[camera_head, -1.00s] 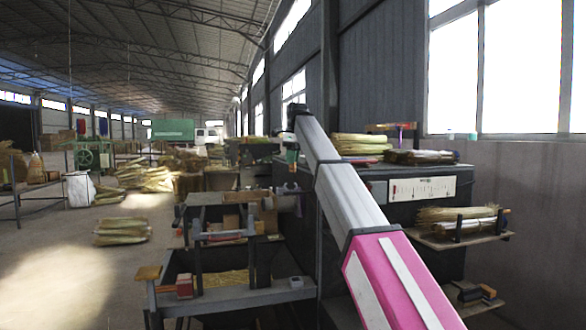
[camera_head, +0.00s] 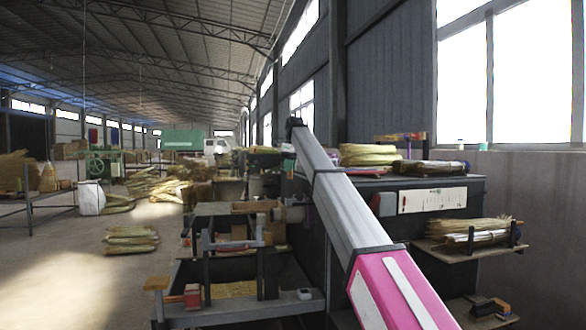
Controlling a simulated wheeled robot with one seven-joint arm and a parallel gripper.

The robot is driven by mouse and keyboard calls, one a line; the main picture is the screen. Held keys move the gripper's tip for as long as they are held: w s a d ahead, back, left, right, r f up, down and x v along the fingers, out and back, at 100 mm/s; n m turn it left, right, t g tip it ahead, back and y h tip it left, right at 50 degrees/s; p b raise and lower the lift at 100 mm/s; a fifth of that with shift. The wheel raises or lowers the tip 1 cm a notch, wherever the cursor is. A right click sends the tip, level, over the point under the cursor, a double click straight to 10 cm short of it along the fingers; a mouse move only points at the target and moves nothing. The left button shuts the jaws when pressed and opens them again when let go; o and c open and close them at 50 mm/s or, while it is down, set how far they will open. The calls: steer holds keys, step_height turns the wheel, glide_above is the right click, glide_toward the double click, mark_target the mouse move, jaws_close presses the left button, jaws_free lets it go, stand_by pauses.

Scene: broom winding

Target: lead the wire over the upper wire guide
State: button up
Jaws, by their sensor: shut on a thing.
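My arm (camera_head: 336,203) with its pink link (camera_head: 402,295) reaches from the lower right up to a dark joint (camera_head: 294,124) near the middle of the view. My gripper cannot be made out; the part of the arm beyond that joint is hidden or blends into the dark background. The winding bench (camera_head: 290,309) stands below and left of the arm, with dark upright posts and a grey crossbar (camera_head: 236,245). The wire and the upper wire guide are too thin or too hidden to tell apart here.
A dark cabinet (camera_head: 462,226) with straw bundles (camera_head: 372,155) on top stands right of my arm. A side shelf (camera_head: 462,247) holds more straw. A small wooden seat-like block (camera_head: 157,284) and a red block (camera_head: 192,296) sit at the bench's left.

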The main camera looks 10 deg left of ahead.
mark_target(288, 175)
steer(key=f, duration=0.1)
steer(key=w+f, duration=0.1)
steer(key=f, duration=0.1)
steer(key=a+f, duration=0.1)
steer(key=shift+w+f, duration=0.15)
steer(key=shift+w, duration=0.1)
steer(key=shift+f, duration=1.3)
